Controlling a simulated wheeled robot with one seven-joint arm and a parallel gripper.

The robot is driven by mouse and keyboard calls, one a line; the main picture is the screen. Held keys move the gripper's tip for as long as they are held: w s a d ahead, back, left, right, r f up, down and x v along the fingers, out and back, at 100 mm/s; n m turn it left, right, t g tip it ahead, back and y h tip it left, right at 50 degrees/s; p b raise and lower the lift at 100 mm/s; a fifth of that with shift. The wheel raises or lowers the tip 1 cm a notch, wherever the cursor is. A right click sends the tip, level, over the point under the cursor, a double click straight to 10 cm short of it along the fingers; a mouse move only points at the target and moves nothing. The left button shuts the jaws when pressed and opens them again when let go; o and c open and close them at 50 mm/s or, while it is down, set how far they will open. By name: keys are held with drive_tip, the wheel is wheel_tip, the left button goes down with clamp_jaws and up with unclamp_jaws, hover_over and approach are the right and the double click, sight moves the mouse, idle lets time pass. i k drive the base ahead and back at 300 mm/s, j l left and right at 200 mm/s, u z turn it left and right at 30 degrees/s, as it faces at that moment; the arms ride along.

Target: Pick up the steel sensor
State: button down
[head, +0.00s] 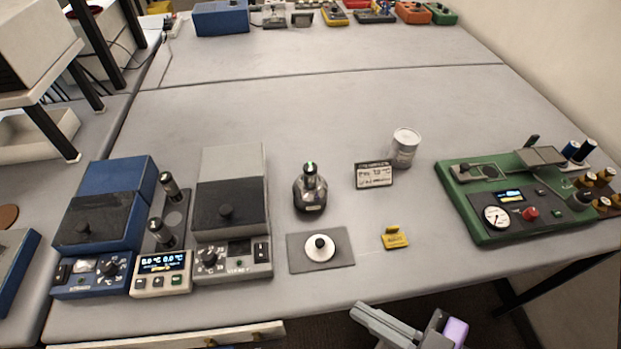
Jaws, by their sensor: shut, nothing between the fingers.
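I cannot tell for sure which thing is the steel sensor. A silvery can (405,147) stands upright at the right middle of the table, behind a small sign (374,175). A dark, rounded metallic vessel (310,188) with a green-topped neck stands upright near the middle. In front of it, a pale disc with a black knob (320,247) lies on a grey plate (345,260). My gripper (390,323) shows partly at the bottom edge, in front of the table and apart from all these. It is shut and empty; its lower part is cut off.
A blue device (97,220), a grey device (231,212) and a small display unit (161,273) stand at the left. A green instrument (515,195) stands at the right. A yellow tag (395,238) lies near the front edge. The table's middle back is clear.

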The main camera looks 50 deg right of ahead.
sight(309, 169)
drive_tip(key=k+j+z, duration=0.15)
drive_tip(key=z, duration=0.3)
drive_tip(key=k+j+z, duration=0.2)
drive_tip(key=z, duration=0.3)
drive_tip(key=k+j+z, duration=0.2)
drive_tip(key=z, duration=0.25)
drive_tip(key=j, duration=0.35)
